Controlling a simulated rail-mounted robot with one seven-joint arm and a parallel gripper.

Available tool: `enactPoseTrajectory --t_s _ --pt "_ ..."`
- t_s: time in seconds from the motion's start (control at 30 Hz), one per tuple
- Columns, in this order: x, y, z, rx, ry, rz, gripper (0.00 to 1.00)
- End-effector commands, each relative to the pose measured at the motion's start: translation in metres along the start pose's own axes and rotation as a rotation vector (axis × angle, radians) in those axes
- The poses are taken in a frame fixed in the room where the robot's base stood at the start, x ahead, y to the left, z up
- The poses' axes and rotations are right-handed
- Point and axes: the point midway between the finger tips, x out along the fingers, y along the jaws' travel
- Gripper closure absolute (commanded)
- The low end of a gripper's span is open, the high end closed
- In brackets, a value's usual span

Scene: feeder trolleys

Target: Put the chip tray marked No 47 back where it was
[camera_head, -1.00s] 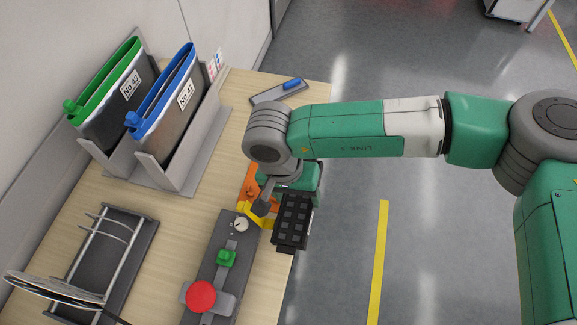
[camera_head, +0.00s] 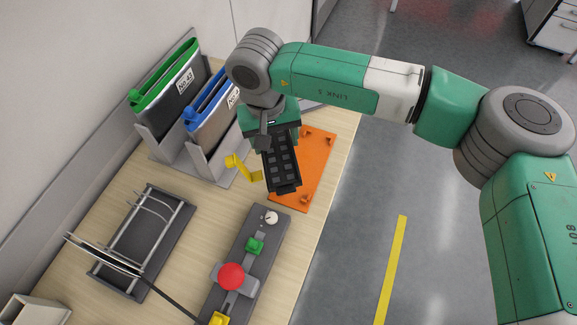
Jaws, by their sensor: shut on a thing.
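My gripper (camera_head: 266,140) is shut on a black chip tray (camera_head: 282,170) with rows of small grey squares. The tray hangs tilted below the gripper, and in the picture it overlaps the left edge of an orange plate (camera_head: 318,160). I cannot tell its height above the plate. No number can be read on the tray. The plate lies along the table's right edge and has small raised orange brackets near its corners. A yellow bent piece (camera_head: 243,167) shows just left of the tray; I cannot tell whether it is joined to it.
A grey rack (camera_head: 205,160) holds a green-topped holder (camera_head: 165,80) marked No 43 and a blue-topped holder (camera_head: 208,105). A grey control strip (camera_head: 262,235) with a red button (camera_head: 231,277) stands below. A wire rack (camera_head: 140,240) is at left.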

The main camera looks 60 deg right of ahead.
Motion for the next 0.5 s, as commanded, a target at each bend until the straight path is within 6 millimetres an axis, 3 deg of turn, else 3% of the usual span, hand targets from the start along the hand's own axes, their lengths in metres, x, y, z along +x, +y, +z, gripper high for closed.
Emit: enactPoseTrajectory --t_s 0.03,0.07,0.2,0.33,0.5 --pt "-0.013 0.001 -0.013 0.047 -0.011 -0.014 0.68" --pt "-0.013 0.003 -0.022 0.079 -0.016 -0.018 0.68" --pt "0.003 0.023 -0.051 0.256 -0.033 -0.045 0.68" --pt "0.037 0.047 -0.057 0.403 -0.038 -0.066 0.68" --pt "0.076 0.07 -0.05 0.53 -0.034 -0.087 0.68"
